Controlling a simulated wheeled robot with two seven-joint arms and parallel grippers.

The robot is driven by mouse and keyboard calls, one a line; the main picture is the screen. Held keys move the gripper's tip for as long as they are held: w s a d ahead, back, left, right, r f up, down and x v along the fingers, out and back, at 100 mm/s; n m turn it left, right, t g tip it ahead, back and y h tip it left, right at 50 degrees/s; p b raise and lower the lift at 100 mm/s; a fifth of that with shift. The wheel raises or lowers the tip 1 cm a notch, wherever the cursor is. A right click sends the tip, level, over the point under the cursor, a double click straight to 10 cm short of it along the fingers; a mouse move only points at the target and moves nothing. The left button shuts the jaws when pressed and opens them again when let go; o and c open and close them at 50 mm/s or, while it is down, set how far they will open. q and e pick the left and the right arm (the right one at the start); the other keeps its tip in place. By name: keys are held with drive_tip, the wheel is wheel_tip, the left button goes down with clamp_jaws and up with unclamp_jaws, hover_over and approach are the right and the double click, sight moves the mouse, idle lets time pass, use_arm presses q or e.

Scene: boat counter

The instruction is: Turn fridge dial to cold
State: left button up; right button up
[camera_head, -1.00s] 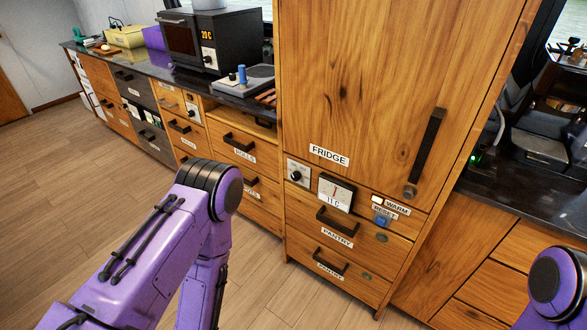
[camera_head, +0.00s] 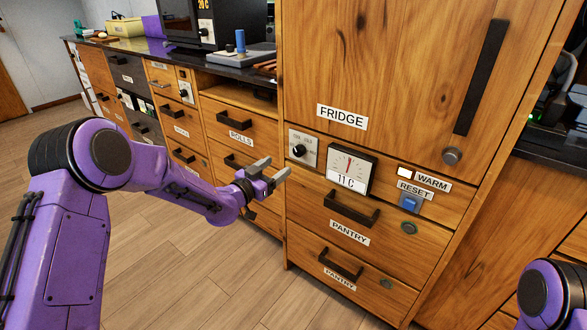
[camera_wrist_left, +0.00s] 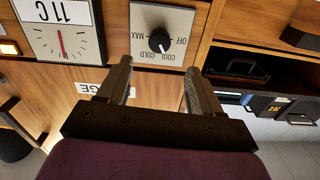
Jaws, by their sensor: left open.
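The fridge dial (camera_head: 299,150) is a black knob on a pale square plate, left of the gauge under the FRIDGE label. In the left wrist view the dial (camera_wrist_left: 154,43) shows upside down, with OFF, COOL, COLD and MAX around it. Its white mark points toward the lower right there; I cannot tell the exact setting. My left gripper (camera_head: 277,168) is open and empty, a little left of and below the dial in the head view. In the left wrist view its fingers (camera_wrist_left: 158,66) are apart, with the dial ahead between them, not touched. My right gripper is out of view.
The temperature gauge (camera_head: 349,170) reads 11 C. A lit WARM lamp (camera_head: 405,172) and a blue RESET button (camera_head: 411,203) are to its right. Pantry drawers (camera_head: 352,226) with black handles lie below. A ROLLS drawer (camera_head: 226,125) is behind my left gripper.

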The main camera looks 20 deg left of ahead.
sight(297, 153)
use_arm(q)
drive_tip(key=x, duration=0.9)
drive_tip(key=shift+w+d+f, duration=0.1)
drive_tip(key=shift+w+f, duration=0.05)
drive_tip(key=shift+w, duration=0.05)
drive_tip(key=c, duration=1.1)
